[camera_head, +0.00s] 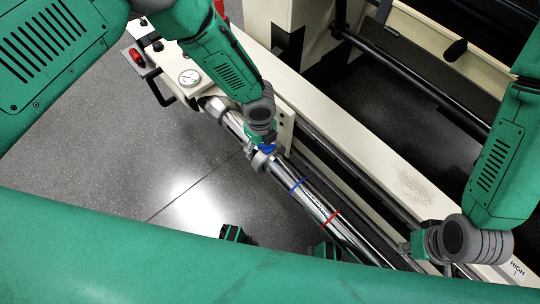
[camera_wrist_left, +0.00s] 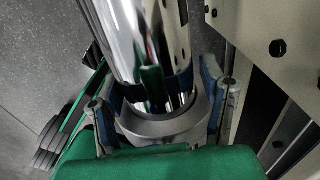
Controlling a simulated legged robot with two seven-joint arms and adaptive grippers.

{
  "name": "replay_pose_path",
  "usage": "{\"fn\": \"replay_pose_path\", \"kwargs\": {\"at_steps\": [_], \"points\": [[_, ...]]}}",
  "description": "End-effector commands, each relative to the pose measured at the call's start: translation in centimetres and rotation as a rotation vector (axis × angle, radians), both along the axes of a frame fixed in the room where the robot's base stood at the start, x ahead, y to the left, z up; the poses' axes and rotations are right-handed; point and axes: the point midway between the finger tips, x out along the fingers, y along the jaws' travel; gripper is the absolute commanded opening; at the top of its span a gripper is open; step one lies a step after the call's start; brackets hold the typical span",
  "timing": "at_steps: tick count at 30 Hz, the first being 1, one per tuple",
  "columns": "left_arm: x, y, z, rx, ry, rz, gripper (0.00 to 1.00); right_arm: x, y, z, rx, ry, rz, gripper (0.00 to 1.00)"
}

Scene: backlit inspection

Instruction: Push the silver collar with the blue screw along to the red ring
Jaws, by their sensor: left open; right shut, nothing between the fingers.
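The silver collar (camera_head: 262,161) sits around a chrome bar (camera_head: 314,203), with the blue screw (camera_head: 267,148) on its upper side. A blue ring (camera_head: 297,186) and then the red ring (camera_head: 331,218) circle the bar farther to the lower right. My left gripper (camera_head: 260,143) is at the collar, partly hidden by its own wrist. In the left wrist view its open fingers stand on both sides of the collar (camera_wrist_left: 160,127); I cannot tell whether they touch it. A dark blue band shows on the bar just beyond the collar. My right gripper (camera_head: 407,247) is shut and empty near the bar's lower right part.
A cream end block with a dial gauge (camera_head: 189,77) and a red switch (camera_head: 137,57) stands at the bar's upper left end. A cream rail (camera_head: 350,130) and dark rods run beside the bar. Grey floor lies open on the left.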

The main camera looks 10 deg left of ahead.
Motion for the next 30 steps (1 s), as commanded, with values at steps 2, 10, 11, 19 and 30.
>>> {"fn": "replay_pose_path", "kwargs": {"at_steps": [2, 10, 11, 19, 30], "points": [[-0.2, -0.1, 0.0, -0.001, 0.000, 0.000, 0.65, 0.0, 0.0, 0.1, 0.000, 0.000, 0.000, 0.00], [-0.7, -0.7, 0.0, -0.005, 0.000, 0.001, 0.65, 0.0, 0.0, 0.2, 0.000, 0.000, 0.001, 0.00], [-0.7, -0.8, 0.0, -0.004, 0.001, 0.001, 0.65, 0.0, 0.0, 0.2, 0.000, 0.000, 0.001, 0.00], [-1.3, -1.5, 0.0, -0.002, 0.000, 0.000, 0.65, 0.0, 0.0, 0.4, 0.000, 0.000, 0.001, 0.00], [-1.9, -2.3, -0.1, -0.003, 0.001, -0.001, 0.65, 0.0, 0.0, 0.5, 0.000, 0.000, 0.000, 0.00]]}}
